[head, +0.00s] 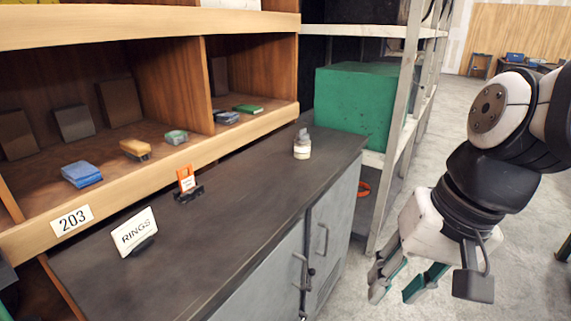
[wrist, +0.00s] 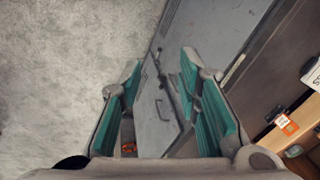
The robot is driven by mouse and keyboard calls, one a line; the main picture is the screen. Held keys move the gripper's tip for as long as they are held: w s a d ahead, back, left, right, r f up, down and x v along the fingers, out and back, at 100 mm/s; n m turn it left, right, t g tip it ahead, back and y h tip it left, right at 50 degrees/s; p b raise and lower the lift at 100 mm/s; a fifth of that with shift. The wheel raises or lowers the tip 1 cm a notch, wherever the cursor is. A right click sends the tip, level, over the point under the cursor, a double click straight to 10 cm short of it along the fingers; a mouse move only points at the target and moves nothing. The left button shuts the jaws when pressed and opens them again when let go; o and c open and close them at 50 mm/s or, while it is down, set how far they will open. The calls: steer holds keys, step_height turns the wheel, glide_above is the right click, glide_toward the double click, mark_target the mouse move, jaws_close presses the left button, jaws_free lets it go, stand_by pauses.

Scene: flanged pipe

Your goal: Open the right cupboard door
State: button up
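The right cupboard door (head: 338,222) is a grey metal panel under the dark counter, with a bar handle (head: 322,239) near its left edge. It looks shut. The left door (head: 262,287) beside it also looks shut, with a handle and latch (head: 304,272) near the seam. My gripper (head: 394,291) is open and empty, its green-padded fingers pointing down, to the right of the cupboard and apart from it. In the wrist view, the open fingers (wrist: 162,64) frame the doors; the right door (wrist: 152,112) and its handle (wrist: 160,109) show between them.
The dark counter (head: 225,205) carries a RINGS sign (head: 134,232), an orange-tagged holder (head: 187,183) and a small bottle (head: 302,146). A metal shelf rack with a green box (head: 358,103) stands right of the cupboard. The concrete floor (head: 350,292) before the doors is clear.

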steer(key=w+a+f+m+g+y+b, duration=0.25)
steer(key=w+f+m+y+b, duration=0.35)
steer(key=w+f, duration=0.55)
steer(key=m+t+y+b, duration=0.4)
steer(key=m+t+b, duration=1)
steer(key=m, duration=0.5)
glide_toward(327, 242)
steer(key=b+x, duration=0.1)
steer(key=x, duration=0.2)
steer(key=b+x, duration=0.1)
steer(key=x, duration=0.3)
steer(key=b+x, duration=0.1)
steer(key=x, duration=0.2)
steer(key=shift+w+d+f, duration=0.1)
steer(key=shift+w+f, duration=0.2)
steer(key=shift+w, duration=0.05)
jaws_close()
